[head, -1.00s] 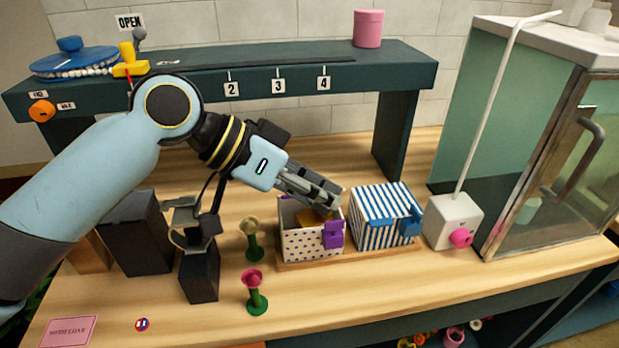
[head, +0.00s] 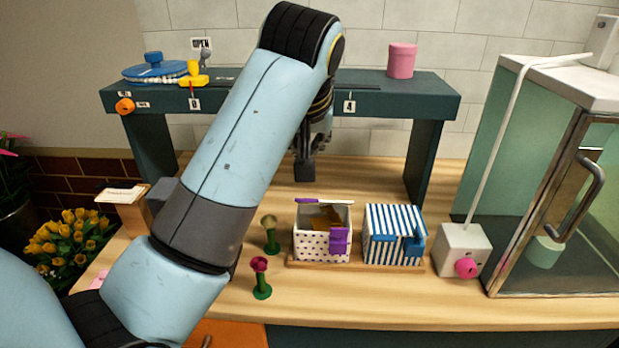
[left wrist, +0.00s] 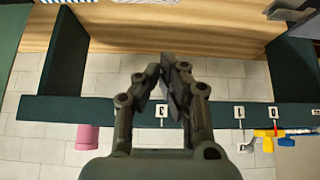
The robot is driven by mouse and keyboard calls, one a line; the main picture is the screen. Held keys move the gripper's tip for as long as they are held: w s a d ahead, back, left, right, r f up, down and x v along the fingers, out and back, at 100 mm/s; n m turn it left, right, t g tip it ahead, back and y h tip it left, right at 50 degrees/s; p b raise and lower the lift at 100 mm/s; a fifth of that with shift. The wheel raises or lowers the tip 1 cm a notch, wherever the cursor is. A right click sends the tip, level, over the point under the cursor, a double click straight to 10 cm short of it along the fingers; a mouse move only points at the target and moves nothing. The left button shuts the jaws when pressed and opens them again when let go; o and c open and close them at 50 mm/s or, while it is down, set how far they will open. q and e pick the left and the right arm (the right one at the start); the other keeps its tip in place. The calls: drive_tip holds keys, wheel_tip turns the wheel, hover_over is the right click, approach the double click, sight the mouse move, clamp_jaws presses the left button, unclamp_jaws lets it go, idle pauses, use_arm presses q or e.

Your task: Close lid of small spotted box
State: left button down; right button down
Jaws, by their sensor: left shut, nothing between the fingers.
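The small spotted box (head: 310,247), white with purple dots and a purple latch (head: 340,240) on its front, stands on the table with its top open. Something orange-brown shows inside. Its purple-edged lid (head: 323,202) is raised at the back edge. My left gripper (head: 304,168) is behind and above the box in the head view, clear of it and partly hidden by my own arm. In the left wrist view the gripper (left wrist: 170,62) is shut and empty, with the dark shelf behind its fingers. My right gripper is not in view.
A blue-striped box (head: 390,240) stands close right of the spotted box on a shared wooden board (head: 300,264). Two flowers in green holders, one pink (head: 260,275), one faded (head: 270,235), stand to the left. A dark shelf (head: 420,98) spans the back. A glass cabinet (head: 550,180) is right.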

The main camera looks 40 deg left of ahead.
sight(324, 202)
use_arm(q)
drive_tip(key=x, duration=0.5)
drive_tip(key=shift+s+f+p, duration=0.15)
drive_tip(key=shift+f+p, duration=0.1)
drive_tip(key=shift+p, duration=0.15)
drive_tip(key=shift+s+d+f+p, duration=0.35)
drive_tip(key=shift+s+d+f, duration=0.2)
drive_tip(key=shift+f, duration=0.25)
drive_tip(key=shift+s+d+f, duration=0.15)
drive_tip(key=shift+s+f, duration=0.2)
drive_tip(key=shift+s, duration=0.1)
drive_tip(key=shift+f, duration=0.15)
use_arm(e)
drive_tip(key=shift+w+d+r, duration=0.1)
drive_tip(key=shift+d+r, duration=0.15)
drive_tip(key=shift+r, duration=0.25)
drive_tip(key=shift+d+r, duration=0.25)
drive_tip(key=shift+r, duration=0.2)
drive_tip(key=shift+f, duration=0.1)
